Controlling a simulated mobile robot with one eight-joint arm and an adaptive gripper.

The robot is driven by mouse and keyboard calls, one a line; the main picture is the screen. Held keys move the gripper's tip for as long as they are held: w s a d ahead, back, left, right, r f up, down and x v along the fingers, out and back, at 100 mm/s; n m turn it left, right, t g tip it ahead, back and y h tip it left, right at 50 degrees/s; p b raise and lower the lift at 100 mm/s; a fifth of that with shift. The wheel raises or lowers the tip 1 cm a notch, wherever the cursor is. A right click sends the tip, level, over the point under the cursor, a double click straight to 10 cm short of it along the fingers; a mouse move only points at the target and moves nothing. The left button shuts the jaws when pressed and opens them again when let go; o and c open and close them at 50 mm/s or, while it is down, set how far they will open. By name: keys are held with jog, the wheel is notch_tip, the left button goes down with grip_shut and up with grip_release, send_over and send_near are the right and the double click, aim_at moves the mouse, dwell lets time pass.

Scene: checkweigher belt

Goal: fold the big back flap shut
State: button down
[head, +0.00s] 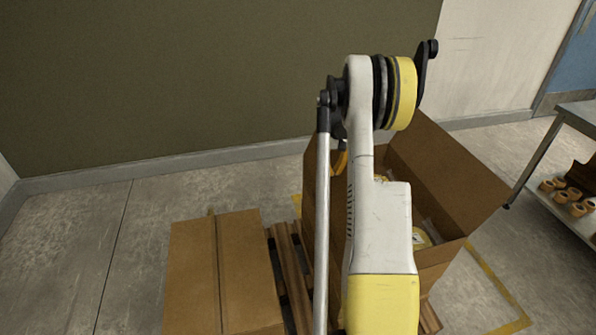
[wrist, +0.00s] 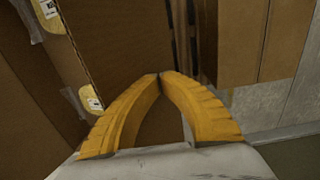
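An open cardboard box (head: 432,280) stands on the right, largely behind my arm. A big flap (head: 445,170) stands up and leans outward on its right side. Another raised panel (head: 315,190) shows on its left; I cannot tell which one the task calls the back flap. In the wrist view, a brown cardboard panel (wrist: 120,40) lies just beyond the fingertips; contact cannot be told. My gripper (wrist: 160,76) has its fingertips together, with nothing seen between them. In the head view, only a bit of it shows beside my arm.
Labelled packs (wrist: 92,97) lie inside the open box. A closed, taped box (head: 220,275) stands to the left on a wooden pallet (head: 290,270). A table (head: 575,112) with tape rolls (head: 575,205) on its lower shelf is at right. The floor at far left is clear.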

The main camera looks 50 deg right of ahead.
jog(key=s+d, duration=0.1)
jog(key=d+f, duration=0.1)
jog(key=d, duration=0.1)
jog(key=shift+s, duration=0.4)
jog(key=shift+f+b, duration=0.1)
jog(key=shift+b, duration=0.25)
jog(key=s+d+f+b, duration=0.3)
jog(key=d+f+b, duration=0.1)
jog(key=d+f, duration=0.1)
jog(key=shift+f, duration=0.8)
jog(key=shift+s+d+f, duration=0.1)
jog(key=f, duration=0.1)
jog(key=d+f, duration=0.1)
jog(key=s+f, duration=0.1)
jog(key=shift+d+f, duration=0.2)
jog(key=shift+f, duration=0.1)
jog(key=shift+w+f, duration=0.1)
jog(key=shift+f, duration=0.45)
dwell(0.3)
